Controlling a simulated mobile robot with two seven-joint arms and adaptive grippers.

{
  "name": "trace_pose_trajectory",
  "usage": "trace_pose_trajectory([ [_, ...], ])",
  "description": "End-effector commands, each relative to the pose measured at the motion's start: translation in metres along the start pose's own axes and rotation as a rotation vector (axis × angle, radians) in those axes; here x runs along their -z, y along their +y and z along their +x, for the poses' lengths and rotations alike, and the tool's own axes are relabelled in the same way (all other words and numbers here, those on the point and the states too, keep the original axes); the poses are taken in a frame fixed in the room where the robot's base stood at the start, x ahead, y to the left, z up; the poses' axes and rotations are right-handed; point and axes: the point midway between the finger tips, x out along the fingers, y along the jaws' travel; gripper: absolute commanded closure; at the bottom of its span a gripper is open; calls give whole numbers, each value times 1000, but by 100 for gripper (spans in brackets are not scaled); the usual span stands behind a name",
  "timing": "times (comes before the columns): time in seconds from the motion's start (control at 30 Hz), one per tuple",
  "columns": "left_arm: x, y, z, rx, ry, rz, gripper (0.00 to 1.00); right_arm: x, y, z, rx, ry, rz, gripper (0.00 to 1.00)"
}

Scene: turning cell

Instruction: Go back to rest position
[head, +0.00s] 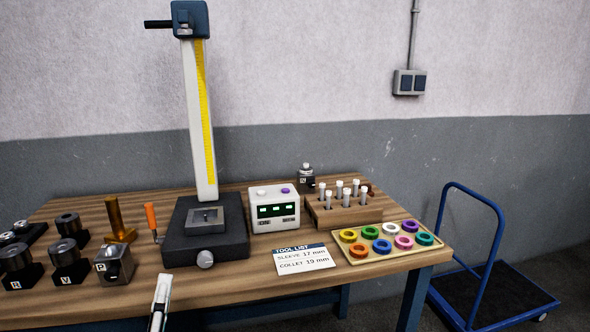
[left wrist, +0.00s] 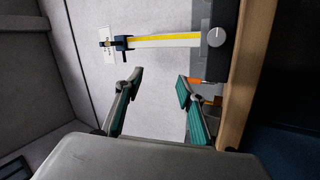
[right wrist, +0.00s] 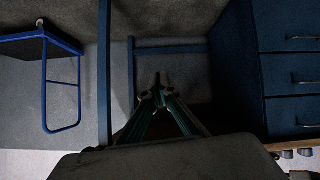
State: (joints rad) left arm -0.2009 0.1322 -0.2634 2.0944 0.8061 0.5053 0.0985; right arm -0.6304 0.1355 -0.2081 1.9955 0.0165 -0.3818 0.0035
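My left gripper (head: 161,300) shows at the bottom of the head view, in front of the wooden bench's near edge. In the left wrist view its two fingers (left wrist: 160,84) stand wide apart with nothing between them. My right gripper (right wrist: 160,92) is not in the head view. In the right wrist view its fingertips are together with nothing seen between them, in front of the bench's dark underside.
The wooden bench (head: 225,283) carries a height gauge (head: 201,120), a display box (head: 273,210), a tool list card (head: 304,260), a tray of coloured rings (head: 398,258) and several metal parts at left. A blue cart (head: 510,290) stands at right.

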Motion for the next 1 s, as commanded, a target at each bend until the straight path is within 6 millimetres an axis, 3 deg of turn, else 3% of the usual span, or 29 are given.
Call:
trace_pose_trajectory([
  [0.03,-24,-16,-22,36,-106,137,61,0,-1,-3,2,-4,2,100],
  [0.1,-54,-40,-52,75,-247,307,61,-5,-3,-6,5,-14,5,100],
  [0.17,-75,-61,-80,107,-364,440,61,-9,-4,-8,8,-22,6,100],
  [0.3,-108,-113,-155,182,-630,715,61,-7,-4,-10,9,-21,8,100],
  [0.5,-118,-176,-264,270,-971,1028,61,2,-2,-11,9,-10,12,100],
  [0.6,-113,-194,-304,297,-1092,1131,61,2,-3,-11,10,-10,13,100],
  [0.77,-106,-208,-338,318,-1194,1216,61,0,-3,-11,11,-15,14,100],
  [1.0,-105,-210,-341,320,-1205,1225,61,-1,-4,-11,12,-18,14,100],
])
